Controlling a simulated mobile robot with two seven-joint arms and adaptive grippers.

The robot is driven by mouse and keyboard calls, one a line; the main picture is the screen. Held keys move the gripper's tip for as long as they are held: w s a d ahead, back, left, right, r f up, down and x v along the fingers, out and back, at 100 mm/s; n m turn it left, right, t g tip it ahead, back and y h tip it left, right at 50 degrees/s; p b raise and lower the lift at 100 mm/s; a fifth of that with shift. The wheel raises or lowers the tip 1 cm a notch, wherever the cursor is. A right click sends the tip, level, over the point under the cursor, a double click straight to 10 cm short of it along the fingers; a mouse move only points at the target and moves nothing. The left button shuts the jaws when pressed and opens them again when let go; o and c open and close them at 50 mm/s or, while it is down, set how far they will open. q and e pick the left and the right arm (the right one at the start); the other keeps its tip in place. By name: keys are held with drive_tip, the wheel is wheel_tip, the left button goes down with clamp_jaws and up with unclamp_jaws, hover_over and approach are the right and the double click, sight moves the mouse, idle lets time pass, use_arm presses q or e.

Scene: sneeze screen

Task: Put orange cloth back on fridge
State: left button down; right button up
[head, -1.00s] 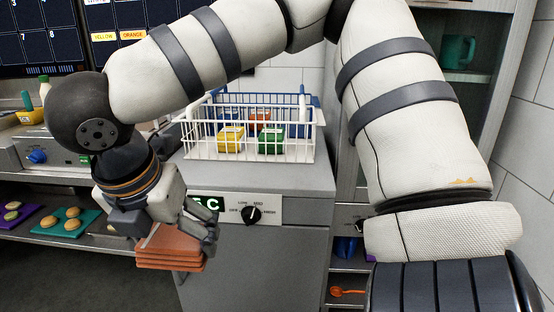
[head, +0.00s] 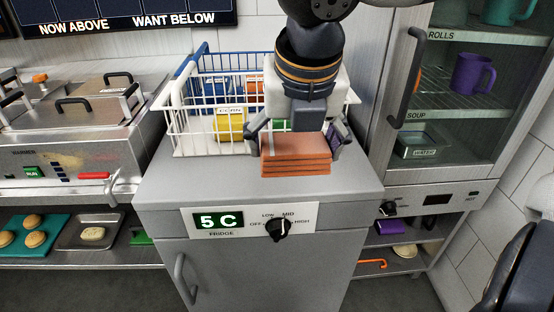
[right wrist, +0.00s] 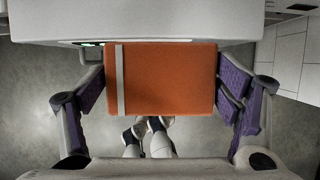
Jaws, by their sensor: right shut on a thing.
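The orange cloth (head: 296,158) is a folded stack of several layers. My right gripper (head: 297,143) is shut on it, with a finger at each side, and holds it level. In the right wrist view the cloth (right wrist: 175,80), with a pale stripe, lies between the fingers, and floor shows below it. The grey fridge (head: 165,195) has a "5 C" display and a black knob. In the head view the cloth appears over the fridge top. In the right wrist view it is mostly out from the fridge's front edge (right wrist: 200,28). My left gripper is not in view.
A white and blue wire basket (head: 190,125) with a yellow box (head: 230,124) and other boxes stands at the back of the fridge top. A steel warmer (head: 95,140) is left; a glass-door cabinet (head: 405,100) is right. The fridge top's front is bare.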

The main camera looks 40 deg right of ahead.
drive_tip(key=shift+w+d, duration=0.15)
drive_tip(key=shift+w, duration=0.05)
drive_tip(key=w+f, duration=0.3)
drive_tip(key=w, duration=0.1)
drive_tip(key=w+d+f, duration=0.1)
drive_tip(key=w+f, duration=0.2)
drive_tip(key=w, duration=0.1)
drive_tip(key=w+d+f, duration=0.1)
drive_tip(key=w+f, duration=0.2)
drive_tip(key=w, duration=0.1)
drive_tip(key=shift+w+f, duration=0.15)
drive_tip(key=shift+w, duration=0.2)
drive_tip(key=f, duration=0.3)
drive_tip(key=shift+w+f, duration=0.2)
drive_tip(key=shift+f, duration=0.15)
drive_tip(key=o, duration=0.9)
drive_tip(key=shift+o, duration=0.2)
